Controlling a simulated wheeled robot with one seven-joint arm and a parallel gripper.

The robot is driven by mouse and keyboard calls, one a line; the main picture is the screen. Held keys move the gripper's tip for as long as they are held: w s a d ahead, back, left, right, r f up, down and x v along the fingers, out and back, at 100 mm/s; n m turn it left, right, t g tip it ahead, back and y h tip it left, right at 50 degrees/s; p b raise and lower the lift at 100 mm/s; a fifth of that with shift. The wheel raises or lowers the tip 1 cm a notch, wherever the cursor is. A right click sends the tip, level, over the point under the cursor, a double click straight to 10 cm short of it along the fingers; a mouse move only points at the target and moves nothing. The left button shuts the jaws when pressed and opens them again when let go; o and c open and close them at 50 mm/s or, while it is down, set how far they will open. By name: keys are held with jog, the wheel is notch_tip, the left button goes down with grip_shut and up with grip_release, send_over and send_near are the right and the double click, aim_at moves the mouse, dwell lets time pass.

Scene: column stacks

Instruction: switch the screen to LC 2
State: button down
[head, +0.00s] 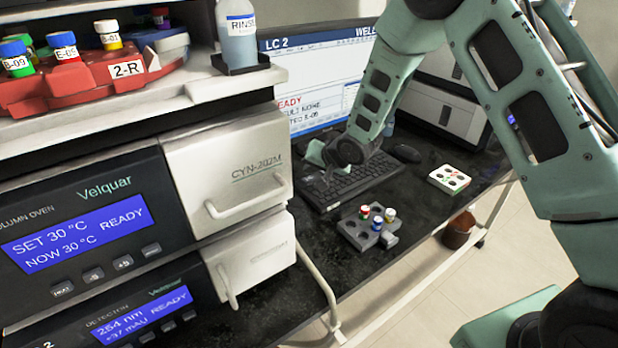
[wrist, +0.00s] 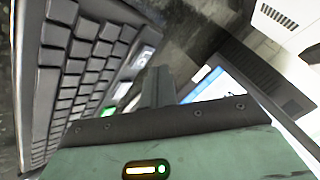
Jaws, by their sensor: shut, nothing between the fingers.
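The screen (head: 315,75) stands behind the keyboard and reads "LC 2" at its top left, with "READY" in red lower down. My arm hides its right part. A sliver of it also shows in the wrist view (wrist: 212,88). The black keyboard (head: 372,180) lies on the dark bench in front of the screen. In the wrist view the keyboard (wrist: 85,75) fills the left side, with a green key and pale keys along its near edge. My gripper (head: 326,176) is shut and empty at the keyboard's left end. Its fingers (wrist: 155,88) appear beside the pale keys; contact cannot be told.
A black mouse (head: 405,153) lies right of the keyboard. A grey vial block (head: 366,232) with several capped vials and a white tray (head: 449,180) stand nearby. The column oven (head: 95,215) and drawer units (head: 228,170) flank the left. Bare bench shows between these.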

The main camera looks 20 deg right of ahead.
notch_tip(320, 180, up, 5)
jog(key=p, duration=0.3)
jog(key=shift+f+p, duration=0.1)
jog(key=shift+p, duration=0.2)
dwell(1.4)
